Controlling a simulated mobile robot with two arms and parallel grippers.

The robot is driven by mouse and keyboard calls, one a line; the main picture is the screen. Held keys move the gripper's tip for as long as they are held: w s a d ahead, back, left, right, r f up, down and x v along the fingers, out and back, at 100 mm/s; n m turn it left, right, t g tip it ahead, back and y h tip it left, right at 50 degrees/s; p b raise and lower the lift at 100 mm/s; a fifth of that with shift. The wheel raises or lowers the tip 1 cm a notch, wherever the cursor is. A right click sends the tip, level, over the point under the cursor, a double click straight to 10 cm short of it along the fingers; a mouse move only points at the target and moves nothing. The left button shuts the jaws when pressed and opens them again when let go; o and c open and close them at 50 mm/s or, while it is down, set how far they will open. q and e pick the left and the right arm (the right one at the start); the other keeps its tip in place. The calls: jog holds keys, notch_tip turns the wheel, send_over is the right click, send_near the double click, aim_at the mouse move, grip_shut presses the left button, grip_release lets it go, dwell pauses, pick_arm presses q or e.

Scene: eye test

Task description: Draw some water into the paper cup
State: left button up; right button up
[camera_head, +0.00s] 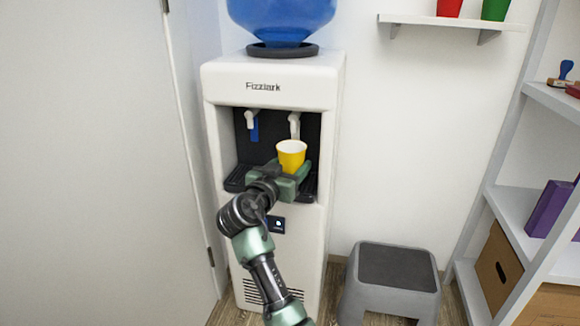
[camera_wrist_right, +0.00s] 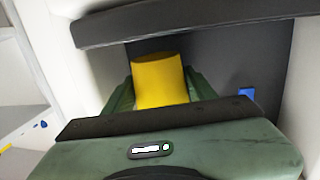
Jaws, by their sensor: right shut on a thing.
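The yellow paper cup (camera_head: 291,153) is upright in my right gripper (camera_head: 290,178), whose green fingers are shut on its sides. The cup also shows between the fingers in the right wrist view (camera_wrist_right: 160,82). The white water dispenser (camera_head: 270,83) has a left tap (camera_head: 250,119) with a blue lever (camera_head: 255,131) and a white right tap (camera_head: 294,124). In the head view the cup's rim appears just below the right tap, in front of the dark recess. No stream of water shows, and the cup's inside is too small to judge. My left gripper is not in view.
A blue bottle (camera_head: 283,18) sits on the dispenser. A dark drip tray (camera_head: 237,178) lies low in the recess. A grey step stool (camera_head: 393,280) stands to the right. A wall shelf (camera_head: 450,22) holds a red and a green cup. A shelving unit (camera_head: 515,220) is at far right.

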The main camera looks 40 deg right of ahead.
jog(key=shift+w+d, duration=0.1)
jog(key=shift+d, duration=0.05)
jog(key=shift+b+x, duration=0.3)
jog(key=shift+x, duration=0.65)
jog(key=shift+w+r, duration=0.1)
jog(key=shift+w, duration=0.05)
jog(key=shift+a, duration=0.2)
dwell(1.1)
jog(key=shift+s+d+v, duration=0.1)
jog(key=shift+s+v, duration=0.05)
jog(key=shift+v, duration=0.65)
jog(key=shift+s+d+v, duration=0.1)
jog(key=shift+s+v, duration=0.05)
jog(key=shift+v, duration=0.65)
jog(key=shift+s+d+v, duration=0.1)
jog(key=shift+s+v, duration=0.05)
jog(key=shift+v, duration=0.65)
jog(key=shift+a, duration=0.1)
